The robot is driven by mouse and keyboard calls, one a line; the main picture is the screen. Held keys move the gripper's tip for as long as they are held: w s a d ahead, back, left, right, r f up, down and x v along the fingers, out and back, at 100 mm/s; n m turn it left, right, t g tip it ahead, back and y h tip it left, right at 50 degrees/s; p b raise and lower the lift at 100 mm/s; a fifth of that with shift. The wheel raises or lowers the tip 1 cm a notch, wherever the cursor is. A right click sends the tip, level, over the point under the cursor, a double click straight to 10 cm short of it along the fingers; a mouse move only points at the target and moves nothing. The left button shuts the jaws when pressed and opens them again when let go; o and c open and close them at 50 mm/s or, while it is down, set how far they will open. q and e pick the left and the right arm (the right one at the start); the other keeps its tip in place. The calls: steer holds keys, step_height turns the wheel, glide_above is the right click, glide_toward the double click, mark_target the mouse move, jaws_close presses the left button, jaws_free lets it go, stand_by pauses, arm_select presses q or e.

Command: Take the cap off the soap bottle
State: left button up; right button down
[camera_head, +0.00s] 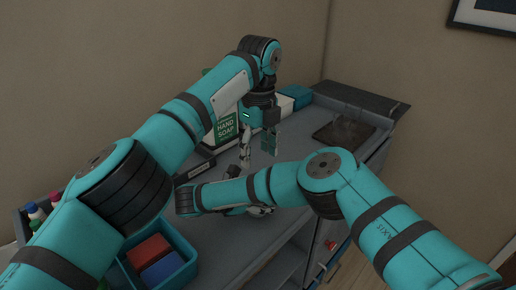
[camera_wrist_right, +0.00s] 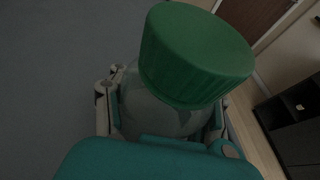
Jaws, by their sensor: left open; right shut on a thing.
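The soap bottle (camera_wrist_right: 160,118) is a clear, pale bottle in the right wrist view. Its large ribbed green cap (camera_wrist_right: 195,55) sits on its top. My right gripper (camera_wrist_right: 163,110) is shut on the bottle body, one finger on each side, below the cap. In the head view my right gripper (camera_head: 260,210) is mostly hidden by its own arm, and I cannot make out the held bottle there. My left gripper (camera_head: 257,148) points down over the vanity top, open, with its fingers apart and nothing seen between them.
A white and green box labelled HAND SOAP (camera_head: 224,128) stands behind my left arm. A teal bin (camera_head: 190,265) with red and blue blocks is at the front left. Small bottles (camera_head: 36,212) stand at the far left. A dark tray (camera_head: 343,133) lies at the right.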

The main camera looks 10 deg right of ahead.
arm_select(q)
step_height(320, 180, down, 7)
steer(key=shift+f, duration=0.2)
stand_by(0.3)
steer(key=c, duration=1.2)
steer(key=n, duration=1.7)
steer(key=shift+r, duration=0.1)
